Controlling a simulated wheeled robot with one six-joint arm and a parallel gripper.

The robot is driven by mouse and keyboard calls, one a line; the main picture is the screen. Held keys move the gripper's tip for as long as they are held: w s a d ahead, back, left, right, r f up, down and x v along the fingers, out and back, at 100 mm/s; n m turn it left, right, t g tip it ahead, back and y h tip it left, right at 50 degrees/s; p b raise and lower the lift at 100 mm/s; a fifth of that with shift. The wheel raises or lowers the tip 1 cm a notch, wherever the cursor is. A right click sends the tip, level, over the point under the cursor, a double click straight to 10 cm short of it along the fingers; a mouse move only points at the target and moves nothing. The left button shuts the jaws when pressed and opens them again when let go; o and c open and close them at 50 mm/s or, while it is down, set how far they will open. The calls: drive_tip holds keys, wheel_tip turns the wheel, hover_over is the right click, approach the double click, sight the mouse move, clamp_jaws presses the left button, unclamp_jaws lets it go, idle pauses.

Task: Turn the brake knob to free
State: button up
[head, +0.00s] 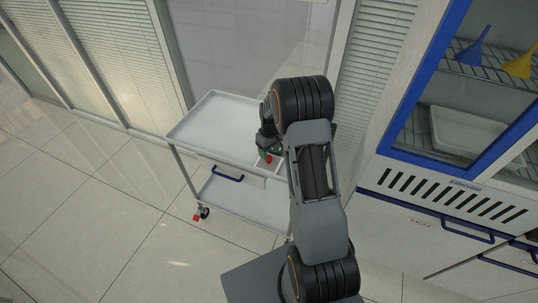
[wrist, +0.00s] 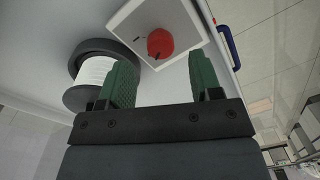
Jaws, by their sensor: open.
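In the wrist view a red knob (wrist: 160,43) with a dark pointer mark sits on a white square plate (wrist: 130,22). A second short dark mark is on the plate to the left of the knob. My gripper (wrist: 160,72) is open, with its green fingers apart and pointing toward the knob. The knob shows beyond and between the fingers, and I see no contact. In the head view the red knob (head: 268,158) shows small at the cart's top, beside my gripper (head: 266,148), which is partly hidden by my arm.
A dark-rimmed spool with a white core (wrist: 95,72) lies close left of the fingers. The white cart (head: 215,125) has a blue handle (head: 228,178) and a red caster brake (head: 196,217). A blue-framed cabinet (head: 410,158) stands right. The floor at left is clear.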

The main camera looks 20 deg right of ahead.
sight(269, 157)
drive_tip(key=shift+a+f, duration=0.1)
drive_tip(key=shift+f, duration=1.7)
drive_tip(key=shift+c, duration=0.4)
